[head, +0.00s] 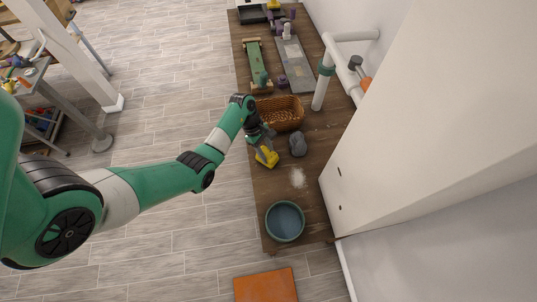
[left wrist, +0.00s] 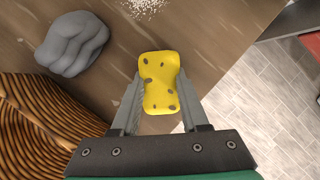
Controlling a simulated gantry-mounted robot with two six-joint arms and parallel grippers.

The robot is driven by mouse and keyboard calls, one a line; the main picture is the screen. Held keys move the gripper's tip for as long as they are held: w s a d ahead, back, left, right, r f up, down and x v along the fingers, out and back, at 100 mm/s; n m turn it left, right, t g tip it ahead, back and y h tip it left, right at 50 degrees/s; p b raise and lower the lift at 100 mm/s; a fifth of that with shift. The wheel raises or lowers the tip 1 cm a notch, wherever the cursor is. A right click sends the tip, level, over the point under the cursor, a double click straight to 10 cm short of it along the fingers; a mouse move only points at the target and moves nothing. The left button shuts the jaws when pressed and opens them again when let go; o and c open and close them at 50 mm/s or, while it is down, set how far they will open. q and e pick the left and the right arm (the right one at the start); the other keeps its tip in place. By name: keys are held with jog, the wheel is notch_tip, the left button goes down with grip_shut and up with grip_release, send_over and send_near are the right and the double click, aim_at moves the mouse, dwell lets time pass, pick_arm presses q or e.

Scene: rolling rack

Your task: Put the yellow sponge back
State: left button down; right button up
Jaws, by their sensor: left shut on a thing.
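The yellow sponge (head: 267,156) has dark spots and a narrowed middle, and it shows large in the left wrist view (left wrist: 159,82). My left gripper (head: 262,147) is shut on the sponge, with one finger on each side of it in the left wrist view (left wrist: 160,112). The sponge is over the wooden bench (head: 275,185), near its left edge; I cannot tell how high it is above the top. My right gripper is not in view.
A wicker basket (head: 283,113) stands behind the sponge, and a grey lump (head: 297,145) lies to its right. White powder (head: 298,178) and a blue-grey bowl (head: 285,221) are nearer the front. A white panel (head: 420,130) bounds the right side.

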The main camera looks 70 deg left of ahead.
pick_arm(q)
jog(key=shift+c, duration=2)
grip_release()
jog(key=p+v, duration=0.1)
jog(key=v, duration=0.7)
jog(key=shift+a+r, duration=0.1)
jog(key=shift+r, duration=0.3)
jog(key=p+v, duration=0.3)
jog(key=shift+s+a+r, duration=0.15)
